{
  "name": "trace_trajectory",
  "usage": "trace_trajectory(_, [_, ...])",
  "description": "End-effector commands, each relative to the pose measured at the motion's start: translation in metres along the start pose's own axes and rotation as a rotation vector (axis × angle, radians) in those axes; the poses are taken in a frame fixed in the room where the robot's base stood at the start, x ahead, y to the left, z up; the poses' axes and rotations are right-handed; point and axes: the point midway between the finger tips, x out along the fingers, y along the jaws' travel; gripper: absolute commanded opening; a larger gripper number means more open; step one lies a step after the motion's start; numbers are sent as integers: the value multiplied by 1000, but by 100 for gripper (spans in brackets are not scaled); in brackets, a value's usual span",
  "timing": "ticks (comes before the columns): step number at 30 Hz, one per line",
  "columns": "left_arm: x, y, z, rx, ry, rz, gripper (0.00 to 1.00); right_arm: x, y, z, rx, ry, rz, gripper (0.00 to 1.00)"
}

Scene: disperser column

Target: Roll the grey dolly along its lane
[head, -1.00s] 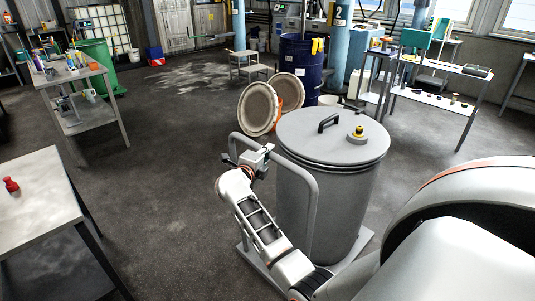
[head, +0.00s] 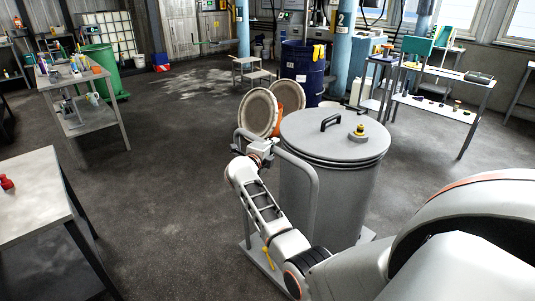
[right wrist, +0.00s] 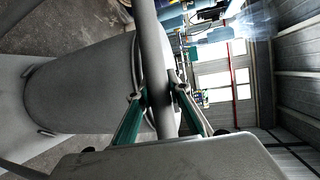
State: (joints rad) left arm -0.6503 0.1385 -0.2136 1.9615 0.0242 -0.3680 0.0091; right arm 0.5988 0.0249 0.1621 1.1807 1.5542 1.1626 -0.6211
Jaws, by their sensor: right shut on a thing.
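The grey dolly (head: 315,195) stands right of centre in the head view, with a tall tubular handle on its near side. It carries a large grey lidded drum (head: 345,205), upright, with a black handle and a yellow-and-black fitting on its lid. My right gripper (head: 262,151) is shut on the dolly's handle bar. In the right wrist view the two fingers (right wrist: 160,108) lie on either side of the bar (right wrist: 151,45), with the drum behind it. My right arm hides part of the dolly's base. My left gripper is out of view.
Two round discs (head: 257,113) lean beside an orange thing, with a blue drum (head: 302,75) behind them. A work table (head: 35,205) is at the near left and a shelf table (head: 440,109) at the back right. The floor left of the dolly is clear.

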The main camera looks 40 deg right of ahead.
Motion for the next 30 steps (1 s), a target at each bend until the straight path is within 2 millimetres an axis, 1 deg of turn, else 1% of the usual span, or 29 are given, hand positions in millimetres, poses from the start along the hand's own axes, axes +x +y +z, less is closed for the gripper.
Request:
trace_trajectory(1, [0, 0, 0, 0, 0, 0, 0, 20, -18, -14, 6, 21, -23, 0])
trace_trajectory(9, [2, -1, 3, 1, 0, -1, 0, 87, -34, -42, 7, 21, -24, 0])
trace_trajectory(15, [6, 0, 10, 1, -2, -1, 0, 129, -42, -61, 8, 21, -22, 0])
trace_trajectory(21, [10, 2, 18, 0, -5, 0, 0, 158, -46, -73, 7, 19, -19, 0])
trace_trajectory(25, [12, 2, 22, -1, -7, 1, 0, 169, -47, -77, 5, 17, -16, 0])
trace_trajectory(30, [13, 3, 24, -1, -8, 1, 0, 174, -46, -77, 6, 12, -12, 0])
